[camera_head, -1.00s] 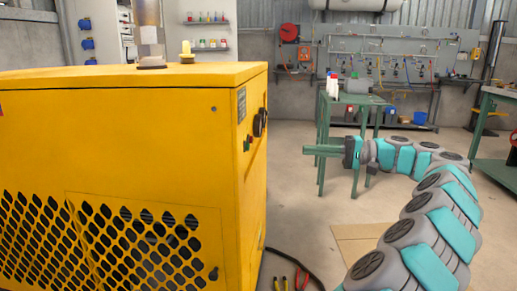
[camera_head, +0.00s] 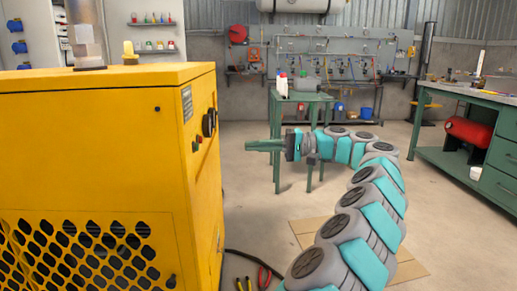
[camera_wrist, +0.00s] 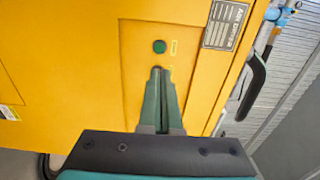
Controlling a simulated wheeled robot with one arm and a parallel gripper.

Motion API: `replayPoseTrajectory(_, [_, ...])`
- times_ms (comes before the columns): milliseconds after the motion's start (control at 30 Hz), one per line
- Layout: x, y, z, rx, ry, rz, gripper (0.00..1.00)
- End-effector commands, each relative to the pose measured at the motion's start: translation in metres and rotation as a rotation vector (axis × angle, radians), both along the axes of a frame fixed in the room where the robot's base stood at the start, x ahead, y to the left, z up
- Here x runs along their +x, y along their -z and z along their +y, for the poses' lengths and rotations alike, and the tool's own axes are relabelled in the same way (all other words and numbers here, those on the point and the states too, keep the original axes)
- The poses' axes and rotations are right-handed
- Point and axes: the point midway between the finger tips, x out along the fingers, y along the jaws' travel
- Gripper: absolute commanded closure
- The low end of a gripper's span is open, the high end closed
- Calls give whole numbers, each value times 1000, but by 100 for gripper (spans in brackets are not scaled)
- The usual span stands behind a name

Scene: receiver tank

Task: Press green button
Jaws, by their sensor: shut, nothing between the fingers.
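The green button (camera_wrist: 159,46) is round and sits on the yellow side panel of the machine (camera_head: 95,130). The panel directly behind the fingers is hidden.
A black handle or knob (camera_head: 209,122) and a dark label plate (camera_head: 187,104) are on the same face. Pliers (camera_head: 263,278) and a cable lie on the floor by the machine. A green table (camera_head: 300,98) stands behind my arm. A workbench (camera_head: 470,95) is at the right.

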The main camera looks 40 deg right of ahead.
Motion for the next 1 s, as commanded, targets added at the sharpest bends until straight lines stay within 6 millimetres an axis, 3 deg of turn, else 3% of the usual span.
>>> replayPoseTrajectory(167, [7,2,12,6,-4,2,100])
replayPoseTrajectory(700, [56,2,85,4,-4,4,100])
replayPoseTrajectory(1000, [67,2,98,5,1,2,100])
